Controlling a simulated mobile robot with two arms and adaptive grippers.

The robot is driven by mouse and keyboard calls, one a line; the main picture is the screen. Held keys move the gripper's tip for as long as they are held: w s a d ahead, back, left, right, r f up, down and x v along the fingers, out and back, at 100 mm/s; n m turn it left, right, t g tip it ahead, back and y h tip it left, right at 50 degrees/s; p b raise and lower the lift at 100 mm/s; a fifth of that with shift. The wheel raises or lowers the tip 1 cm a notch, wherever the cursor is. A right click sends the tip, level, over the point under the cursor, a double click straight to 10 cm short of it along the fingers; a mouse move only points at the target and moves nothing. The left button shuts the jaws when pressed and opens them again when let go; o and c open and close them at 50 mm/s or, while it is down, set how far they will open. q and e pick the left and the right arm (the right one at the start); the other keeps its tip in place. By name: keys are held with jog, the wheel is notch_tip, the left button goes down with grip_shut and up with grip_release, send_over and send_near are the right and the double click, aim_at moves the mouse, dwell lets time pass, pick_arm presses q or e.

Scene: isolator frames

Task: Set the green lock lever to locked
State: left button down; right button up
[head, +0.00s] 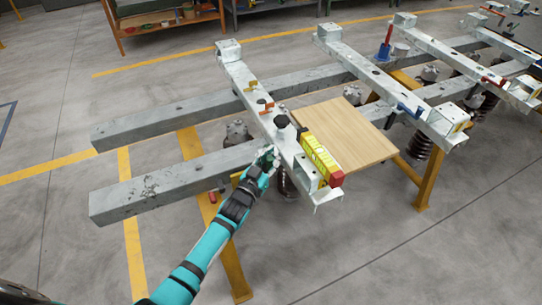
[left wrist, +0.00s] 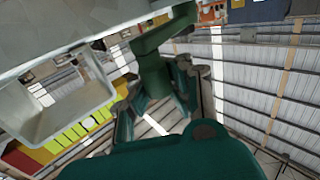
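In the head view the gripper covers most of that spot, so the lever's position cannot be read there. My right gripper is not in view.
The crossbar (head: 240,75) also carries a yellow lever (head: 251,86), an orange lever (head: 266,106) and a black knob (head: 281,121). A wooden board (head: 345,130) is to the right.

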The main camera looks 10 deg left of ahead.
pick_arm(q)
jog(key=c, duration=1.1)
grip_release()
jog(key=shift+s+d+f, duration=0.15)
jog(key=shift+s+d, duration=0.4)
jog(key=shift+d, duration=0.05)
jog(key=shift+c, duration=0.2)
jog(key=shift+w+a, duration=0.1)
jog(key=v, duration=1.2)
jog(key=shift+a, duration=0.1)
